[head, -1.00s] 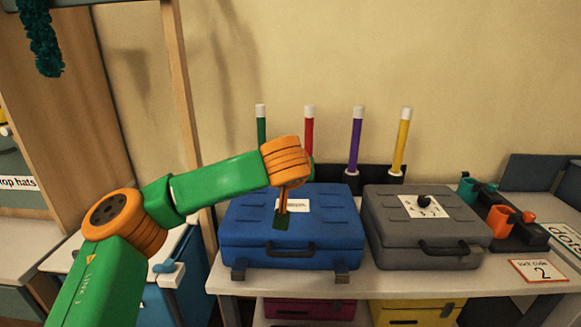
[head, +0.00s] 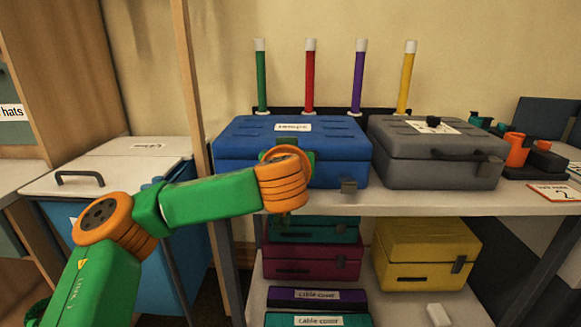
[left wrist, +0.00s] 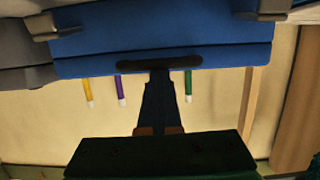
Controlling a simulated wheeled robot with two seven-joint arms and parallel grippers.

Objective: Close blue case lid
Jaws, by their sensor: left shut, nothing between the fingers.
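The blue case (head: 235,165) stands on the table with its lid (head: 340,138) lying down over the base; I cannot tell if it is fully seated. A white label (head: 293,127) is on the lid's top. My left arm's orange wrist covers the middle of the case front. In the left wrist view the case appears upside down, with its dark handle (left wrist: 130,66). My left gripper (left wrist: 160,76) is shut and empty in front of the handle; contact is unclear. My right gripper is out of view.
A grey case (head: 435,160) stands close to the right of the blue one. Several coloured wands (head: 309,78) stand behind them. Below, a shelf holds a yellow case (head: 425,250) and stacked boxes. A wooden post (head: 190,90) rises left of the table.

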